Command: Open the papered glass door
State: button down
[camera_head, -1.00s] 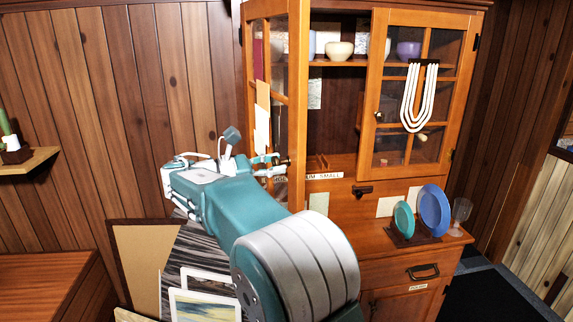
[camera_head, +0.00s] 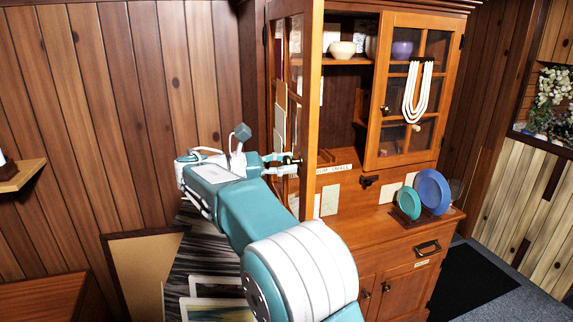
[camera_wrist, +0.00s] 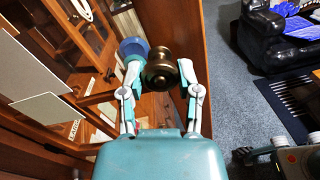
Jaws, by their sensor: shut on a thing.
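The papered glass door (camera_head: 309,100) is the left door of a wooden cabinet. It stands swung outward, seen nearly edge-on in the head view, with pale papers (camera_head: 280,122) on its glass. In the wrist view its edge and panes fill the left side, with papers (camera_wrist: 48,112) on them. My gripper (camera_head: 292,160) is at the door's free edge. In the wrist view my gripper (camera_wrist: 161,78) has its two fingers on either side of a round brass knob (camera_wrist: 161,66), closed on it. The knob is mostly hidden in the head view.
The cabinet's right glass door (camera_head: 412,90) is closed, with a white looped hanging on it. A teal plate (camera_head: 409,203) and a blue plate (camera_head: 433,190) stand on the counter. Framed pictures (camera_head: 215,308) lean below my arm. Carpet (camera_head: 520,280) is open at right.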

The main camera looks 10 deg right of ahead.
jog(key=shift+a, duration=0.2)
dwell(0.3)
jog(key=shift+c, duration=1.5)
grip_release()
jog(key=shift+w+a, duration=0.1)
jog(key=shift+a, duration=0.05)
jog(key=shift+r, duration=0.1)
notch_tip(320, 180, up, 10)
jog(key=shift+f, duration=0.15)
